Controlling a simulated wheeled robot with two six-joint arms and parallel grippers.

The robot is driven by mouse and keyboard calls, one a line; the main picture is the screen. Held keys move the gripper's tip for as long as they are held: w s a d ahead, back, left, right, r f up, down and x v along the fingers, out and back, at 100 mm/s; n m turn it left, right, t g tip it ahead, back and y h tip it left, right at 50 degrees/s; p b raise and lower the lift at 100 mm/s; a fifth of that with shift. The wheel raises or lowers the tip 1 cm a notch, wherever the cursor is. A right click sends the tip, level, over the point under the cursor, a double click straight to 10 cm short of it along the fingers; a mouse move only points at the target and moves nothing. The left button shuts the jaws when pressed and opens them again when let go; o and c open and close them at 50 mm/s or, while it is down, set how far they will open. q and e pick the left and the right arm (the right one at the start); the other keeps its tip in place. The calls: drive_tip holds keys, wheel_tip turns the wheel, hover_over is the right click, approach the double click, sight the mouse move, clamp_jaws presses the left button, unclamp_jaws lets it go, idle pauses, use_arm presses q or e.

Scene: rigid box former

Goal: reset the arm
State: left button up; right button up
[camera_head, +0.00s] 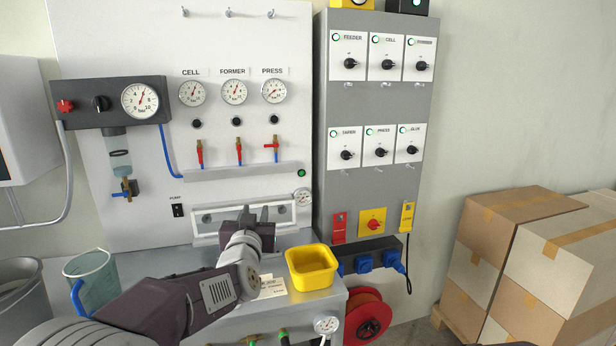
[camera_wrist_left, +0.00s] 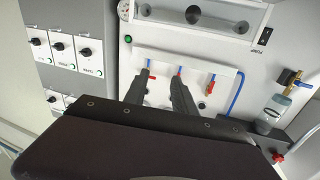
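My left arm reaches in from the lower left in the head view. Its gripper (camera_head: 255,213) is in front of the lower part of the white panel (camera_head: 120,30), just left of the yellow bin. The two dark fingers stand apart with nothing between them. The left wrist view, which shows the panel upside down, also has both fingers (camera_wrist_left: 158,90) spread and empty, with the red-handled valves beyond them. My right gripper is in neither view.
A yellow bin (camera_head: 312,268) and a paper card stand on the grey bench (camera_head: 190,262). A clear jug (camera_head: 90,280) is left of my arm. A grey switch cabinet (camera_head: 372,190) is at right, with a red cable reel (camera_head: 368,318) below. Cardboard boxes (camera_head: 560,255) are stacked at far right.

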use_arm(q)
drive_tip(key=s+a+f+g+h, duration=0.1)
drive_tip(key=s+f+g, duration=0.2)
drive_tip(key=f, duration=0.4)
drive_tip(key=s+f+g+h, duration=0.1)
drive_tip(key=s+f+g, duration=0.15)
drive_tip(key=f, duration=0.45)
drive_tip(key=s+a+f+g, duration=0.2)
drive_tip(key=s+f+g, duration=0.1)
drive_tip(key=s+f, duration=0.4)
drive_tip(key=s+a+f+g+y, duration=0.1)
drive_tip(key=s+f+g, duration=0.25)
drive_tip(key=s, duration=0.55)
drive_tip(key=s+a+f+g, duration=0.2)
drive_tip(key=s+f+g, duration=0.1)
drive_tip(key=s+f, duration=0.35)
drive_tip(key=s+d+f+g+b, duration=0.15)
drive_tip(key=s+f+b, duration=0.35)
drive_tip(key=f+b, duration=0.65)
wheel_tip(320, 180, up, 25)
drive_tip(key=p, duration=2.6)
drive_tip(key=shift+a, duration=0.25)
